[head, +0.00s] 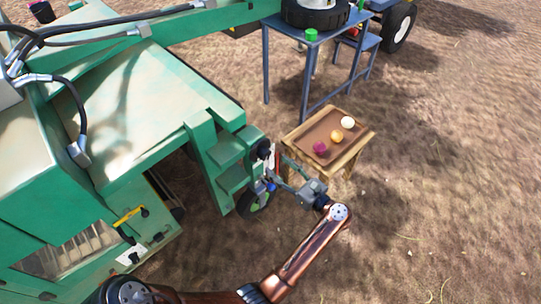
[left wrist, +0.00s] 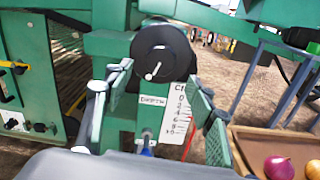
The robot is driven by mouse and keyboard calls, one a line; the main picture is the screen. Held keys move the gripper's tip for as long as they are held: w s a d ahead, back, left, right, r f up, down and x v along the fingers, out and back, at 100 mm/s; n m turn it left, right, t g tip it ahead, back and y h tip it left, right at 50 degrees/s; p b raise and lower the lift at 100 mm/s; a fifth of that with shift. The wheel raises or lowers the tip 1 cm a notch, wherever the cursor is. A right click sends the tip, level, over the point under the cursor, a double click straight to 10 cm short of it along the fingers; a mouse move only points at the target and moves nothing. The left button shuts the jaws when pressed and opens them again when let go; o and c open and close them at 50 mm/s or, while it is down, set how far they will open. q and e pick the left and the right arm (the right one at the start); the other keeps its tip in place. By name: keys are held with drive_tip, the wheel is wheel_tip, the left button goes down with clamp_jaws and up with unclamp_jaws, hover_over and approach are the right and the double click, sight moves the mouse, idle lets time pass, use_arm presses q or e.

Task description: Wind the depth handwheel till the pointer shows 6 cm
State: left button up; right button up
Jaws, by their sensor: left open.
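The depth handwheel (left wrist: 164,50) is a black disc with a pale crank knob, facing me on the green machine. It also shows small and dark in the head view (head: 264,149). Below it are a "DEPTH" label and a white centimetre scale (left wrist: 177,112). A thin red mark, perhaps the pointer, shows at the scale's right edge, partly behind a finger; I cannot read its value. My left gripper (left wrist: 158,82) is open and empty, its fingers apart on either side below the wheel. In the head view it is beside the machine (head: 272,174). My right gripper is not in view.
A wooden tray table (head: 291,142) with a purple, an orange and a white onion stands right of the machine. A blue table (head: 275,35) is behind it. A yellow handle (head: 128,216) is on the machine's left side. Bare soil lies open at right.

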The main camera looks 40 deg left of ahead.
sight(267, 157)
use_arm(q)
drive_tip(key=a, duration=0.3)
drive_tip(key=a+b, duration=0.1)
drive_tip(key=a, duration=0.2)
drive_tip(key=shift+w+a, duration=0.2)
drive_tip(key=shift+a, duration=0.1)
drive_tip(key=shift+a+r+b, duration=0.1)
drive_tip(key=shift+a+b, duration=0.2)
drive_tip(key=shift+a, duration=0.25)
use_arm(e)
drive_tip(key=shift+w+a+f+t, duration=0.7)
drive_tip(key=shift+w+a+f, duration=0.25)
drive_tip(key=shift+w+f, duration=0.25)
use_arm(q)
drive_tip(key=shift+c, duration=0.7)
drive_tip(key=shift+a, duration=0.1)
drive_tip(key=c, duration=1)
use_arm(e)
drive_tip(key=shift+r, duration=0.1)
